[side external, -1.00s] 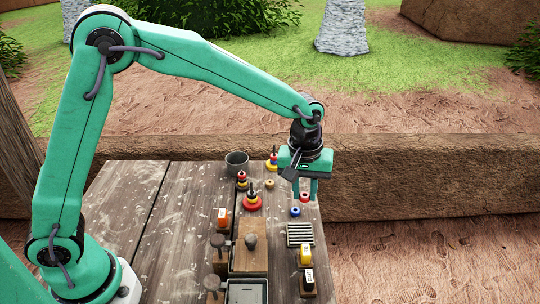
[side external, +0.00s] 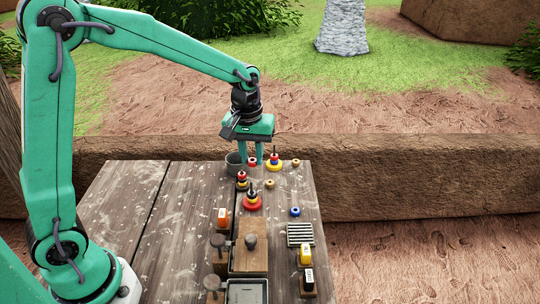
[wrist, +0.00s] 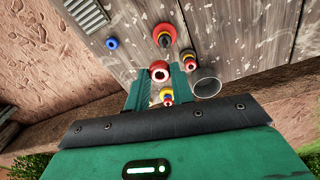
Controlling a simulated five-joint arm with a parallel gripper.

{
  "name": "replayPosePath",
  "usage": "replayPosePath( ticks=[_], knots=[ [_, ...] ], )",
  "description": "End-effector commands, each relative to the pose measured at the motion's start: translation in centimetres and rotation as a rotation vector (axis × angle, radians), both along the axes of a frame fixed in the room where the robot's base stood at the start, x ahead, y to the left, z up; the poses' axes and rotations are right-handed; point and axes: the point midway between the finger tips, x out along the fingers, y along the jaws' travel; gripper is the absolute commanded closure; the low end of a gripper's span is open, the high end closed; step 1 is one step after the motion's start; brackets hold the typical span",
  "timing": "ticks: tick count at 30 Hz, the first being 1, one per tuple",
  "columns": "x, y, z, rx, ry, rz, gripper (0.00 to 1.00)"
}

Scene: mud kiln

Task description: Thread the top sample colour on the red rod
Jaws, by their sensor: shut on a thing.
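My gripper (side external: 250,160) is shut on a red ring (side external: 252,162), held near the back of the table beside the grey cup. A stack on a rod with a red and yellow base (side external: 273,161) stands just right of my gripper. A second stack with red, yellow and black rings (side external: 242,181) stands nearer the front. A third stack on a wide red base (side external: 252,201) stands in front of that. I cannot tell which rod is red.
The grey cup (side external: 236,167) stands close to my gripper's left. Loose tan rings (side external: 270,184) and (side external: 295,162) and a blue ring (side external: 295,212) lie on the right side. A grooved plate (side external: 300,235) and a wooden block (side external: 250,262) lie forward. The left planks are clear.

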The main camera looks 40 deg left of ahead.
Motion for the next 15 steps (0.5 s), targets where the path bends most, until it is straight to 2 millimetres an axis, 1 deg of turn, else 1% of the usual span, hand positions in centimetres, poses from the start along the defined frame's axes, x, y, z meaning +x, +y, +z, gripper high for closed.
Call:
replayPosePath(
  ticks=[3,10,15],
  knots=[
    [-0.24,0.61,0.09,0.001,0.001,0.001,0.91],
    [-0.25,0.63,0.0,0.001,0.002,0.0,0.91],
    [-0.24,0.61,-0.42,0.001,0.001,0.0,0.91]
  ],
)
